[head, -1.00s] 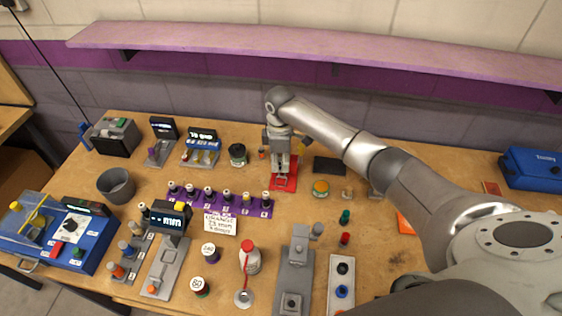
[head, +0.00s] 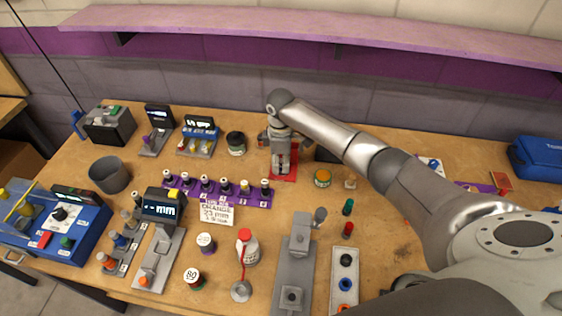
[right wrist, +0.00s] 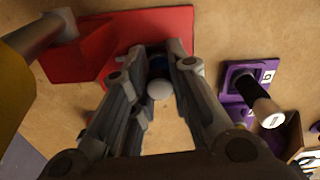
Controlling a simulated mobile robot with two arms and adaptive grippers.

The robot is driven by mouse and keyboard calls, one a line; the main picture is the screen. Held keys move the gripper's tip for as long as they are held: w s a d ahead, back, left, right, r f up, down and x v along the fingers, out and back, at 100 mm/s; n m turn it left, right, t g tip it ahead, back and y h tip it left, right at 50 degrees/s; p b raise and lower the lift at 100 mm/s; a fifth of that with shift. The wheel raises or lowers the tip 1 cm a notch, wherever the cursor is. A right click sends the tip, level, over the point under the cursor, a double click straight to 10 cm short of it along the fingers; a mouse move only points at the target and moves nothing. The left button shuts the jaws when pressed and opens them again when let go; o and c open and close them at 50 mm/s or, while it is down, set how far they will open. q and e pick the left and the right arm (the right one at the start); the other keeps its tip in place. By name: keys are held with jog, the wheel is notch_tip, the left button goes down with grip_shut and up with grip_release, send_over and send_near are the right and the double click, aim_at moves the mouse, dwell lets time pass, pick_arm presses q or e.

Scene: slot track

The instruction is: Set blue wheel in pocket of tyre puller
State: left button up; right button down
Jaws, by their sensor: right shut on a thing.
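My right gripper (head: 281,168) points down over a red base plate (head: 292,176) at the back middle of the table. In the right wrist view my right gripper (right wrist: 159,66) is shut on a small part with a pale round end (right wrist: 159,89) and a dark blue rim; I cannot tell surely that it is the blue wheel. The red plate (right wrist: 165,22) lies behind the fingertips. A blue ring-shaped piece (head: 345,284) sits in a pale tray (head: 335,272) at the front. I cannot tell which device is the tyre puller. The left gripper is out of view.
A purple rack (head: 218,196) with several black-and-white holders is left of the red plate. A grey lever device (head: 299,240) and a bottle with a red top (head: 247,250) stand in front.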

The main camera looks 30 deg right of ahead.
aim_at(281, 161)
jog(key=shift+f, duration=0.15)
dwell(0.4)
jog(key=c, duration=1.3)
grip_release()
notch_tip(281, 161, up, 12)
